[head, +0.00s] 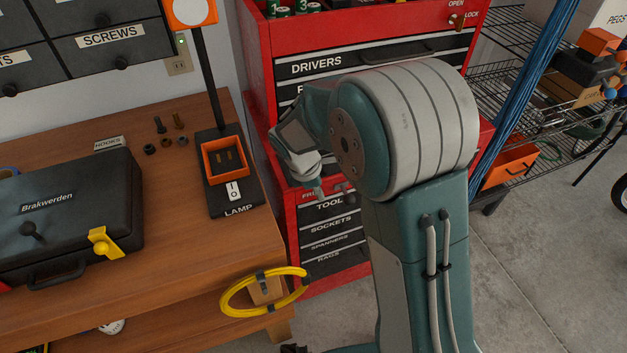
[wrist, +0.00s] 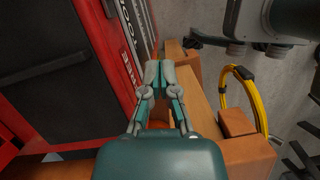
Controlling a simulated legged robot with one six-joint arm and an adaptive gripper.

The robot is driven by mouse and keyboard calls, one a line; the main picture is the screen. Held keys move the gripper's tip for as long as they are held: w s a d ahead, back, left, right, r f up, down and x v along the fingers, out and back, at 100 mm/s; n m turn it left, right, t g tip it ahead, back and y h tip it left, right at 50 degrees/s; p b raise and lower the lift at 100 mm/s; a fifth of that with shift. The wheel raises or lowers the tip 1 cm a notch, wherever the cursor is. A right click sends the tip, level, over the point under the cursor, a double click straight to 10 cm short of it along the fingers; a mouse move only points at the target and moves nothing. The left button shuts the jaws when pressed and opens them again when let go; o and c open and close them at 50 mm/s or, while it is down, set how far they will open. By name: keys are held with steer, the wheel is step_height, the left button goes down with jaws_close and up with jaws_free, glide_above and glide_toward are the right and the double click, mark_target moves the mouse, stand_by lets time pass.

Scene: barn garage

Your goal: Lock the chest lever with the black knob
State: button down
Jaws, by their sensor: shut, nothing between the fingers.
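The red tool chest (head: 268,75) stands right of the wooden bench. A dark round knob (head: 351,200) shows at the lower cabinet near a label starting "FRE", partly hidden by my arm; I cannot tell its lever position. Another lever (head: 456,20), brass-coloured, sits at the upper right beside "OPEN" and "LOCK" labels. My gripper (head: 318,188) is in front of the lower cabinet's top, left of the dark knob. In the wrist view my gripper (wrist: 160,72) has its fingertips together and empty, with the red chest (wrist: 100,45) to its left. No knob is clear there.
The bench (head: 190,245) holds a black case (head: 105,185) with a yellow latch, a lamp base (head: 222,200) and loose bolts. A yellow cable coil (head: 232,300) hangs at its front corner. Wire shelving (head: 500,75) stands right. The floor (head: 540,270) at lower right is clear.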

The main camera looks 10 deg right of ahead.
steer(key=shift+w+d+f, duration=0.1)
steer(key=shift+d+f, duration=0.3)
steer(key=shift+d, duration=0.35)
steer(key=shift+d+f, duration=0.35)
steer(key=shift+d, duration=0.35)
steer(key=shift+w+d+f, duration=0.1)
steer(key=shift+d+f, duration=0.3)
steer(key=shift+d, duration=0.35)
steer(key=w+d, duration=0.1)
steer(key=d, duration=0.5)
steer(key=shift+w+d, duration=0.2)
steer(key=shift+w, duration=0.05)
steer(key=shift+a, duration=0.1)
